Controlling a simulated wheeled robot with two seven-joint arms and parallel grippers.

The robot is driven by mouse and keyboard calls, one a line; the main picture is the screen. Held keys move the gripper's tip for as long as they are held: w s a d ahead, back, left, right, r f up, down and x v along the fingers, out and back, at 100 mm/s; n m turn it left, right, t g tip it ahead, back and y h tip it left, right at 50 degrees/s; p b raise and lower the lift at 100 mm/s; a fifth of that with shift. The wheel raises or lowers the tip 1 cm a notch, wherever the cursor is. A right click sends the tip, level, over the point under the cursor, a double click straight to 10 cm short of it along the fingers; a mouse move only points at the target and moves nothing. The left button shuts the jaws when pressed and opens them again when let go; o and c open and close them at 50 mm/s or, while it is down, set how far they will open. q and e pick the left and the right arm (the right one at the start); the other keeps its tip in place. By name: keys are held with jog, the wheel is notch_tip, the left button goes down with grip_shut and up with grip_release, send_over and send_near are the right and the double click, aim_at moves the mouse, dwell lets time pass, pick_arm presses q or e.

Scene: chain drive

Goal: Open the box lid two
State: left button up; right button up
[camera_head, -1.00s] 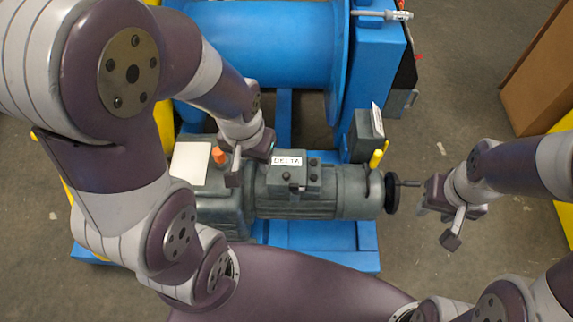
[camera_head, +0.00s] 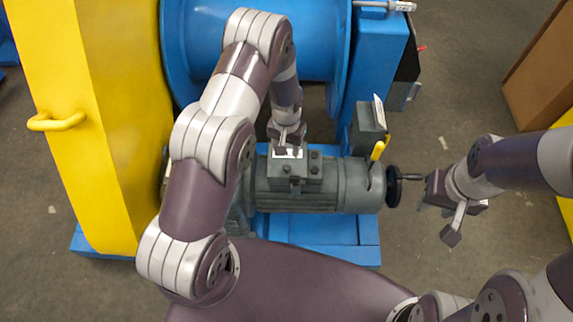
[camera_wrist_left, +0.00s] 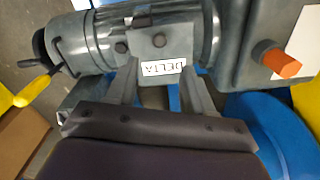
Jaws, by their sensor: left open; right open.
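A grey box with a bolted lid (camera_head: 300,172) sits on top of the grey motor (camera_head: 335,186). The lid lies flat and looks closed. My left gripper (camera_head: 287,146) is open at the box's far edge, and its fingers partly cover the label in the head view. In the left wrist view the open fingers (camera_wrist_left: 160,82) stand on either side of the label; whether they touch the box I cannot tell. My right gripper (camera_head: 440,212) is open and empty, right of the motor's black handwheel (camera_head: 393,186).
A yellow lever (camera_head: 377,150) stands near the motor's right end. A smaller grey box (camera_head: 369,134) is behind it. An orange knob (camera_wrist_left: 282,62) shows in the left wrist view. A blue drum (camera_head: 300,40) and tall yellow cabinet (camera_head: 90,110) bound the area.

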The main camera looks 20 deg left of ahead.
aim_at(287, 168)
pick_arm(q)
notch_tip(287, 168, down, 11)
jog(key=shift+f, duration=0.15)
grip_shut()
